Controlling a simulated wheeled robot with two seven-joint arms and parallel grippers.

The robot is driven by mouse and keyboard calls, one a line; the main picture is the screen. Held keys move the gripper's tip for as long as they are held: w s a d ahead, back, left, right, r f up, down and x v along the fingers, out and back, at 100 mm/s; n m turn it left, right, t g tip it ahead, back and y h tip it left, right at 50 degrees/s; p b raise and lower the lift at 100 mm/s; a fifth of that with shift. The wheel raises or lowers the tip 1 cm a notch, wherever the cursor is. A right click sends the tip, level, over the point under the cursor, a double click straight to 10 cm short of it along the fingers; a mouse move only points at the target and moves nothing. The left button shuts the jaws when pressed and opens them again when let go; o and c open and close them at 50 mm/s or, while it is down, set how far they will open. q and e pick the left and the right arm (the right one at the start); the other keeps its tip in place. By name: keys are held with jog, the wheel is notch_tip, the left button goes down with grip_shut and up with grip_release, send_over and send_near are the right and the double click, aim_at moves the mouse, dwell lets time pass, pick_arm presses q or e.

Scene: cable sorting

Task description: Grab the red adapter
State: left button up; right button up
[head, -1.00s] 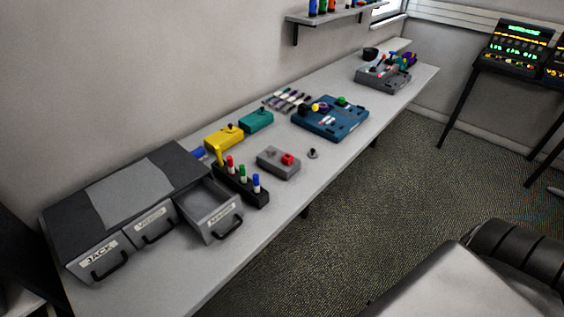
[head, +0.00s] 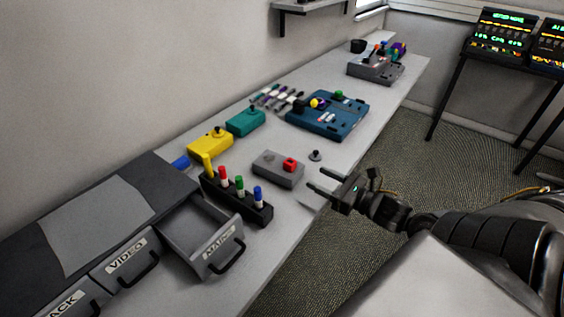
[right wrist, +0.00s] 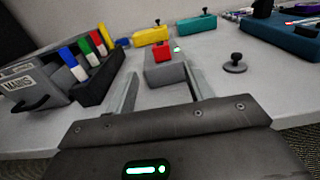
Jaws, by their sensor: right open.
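The red adapter (head: 290,164) is a small red block on the right end of a grey box (head: 272,170) on the table. In the right wrist view the red adapter (right wrist: 162,50) sits ahead, on top of the grey box (right wrist: 165,73). My right gripper (head: 314,192) is open and empty at the table's front edge, in front of and to the right of the grey box, apart from it. In the right wrist view its two fingers (right wrist: 160,92) point toward the box. My left gripper is not in view.
A black rack (head: 236,200) with colored markers stands left of the grey box. An open drawer (head: 205,245) juts out beyond it. Yellow (head: 210,146) and teal (head: 246,122) boxes stand behind. A small dark knob (head: 315,155) sits right of the box. A blue panel (head: 328,118) lies farther back.

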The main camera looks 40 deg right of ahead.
aim_at(295, 164)
jog(key=shift+w+a+r, duration=0.15)
jog(key=shift+w+r, duration=0.05)
jog(key=shift+w, duration=0.15)
jog(key=shift+w+r, duration=0.1)
jog(key=shift+w, duration=0.1)
jog(key=x, duration=0.3)
jog(key=shift+w+a, duration=0.1)
jog(key=shift+w, duration=0.1)
jog(key=shift+w+a, duration=0.2)
jog(key=shift+w, duration=0.55)
jog(key=p+x, duration=0.1)
jog(key=x, duration=0.3)
jog(key=shift+d, duration=0.15)
jog(key=shift+w+p, duration=0.3)
jog(key=shift+w, duration=0.2)
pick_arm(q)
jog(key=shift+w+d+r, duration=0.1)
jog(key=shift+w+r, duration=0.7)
pick_arm(e)
jog(key=shift+c, duration=0.3)
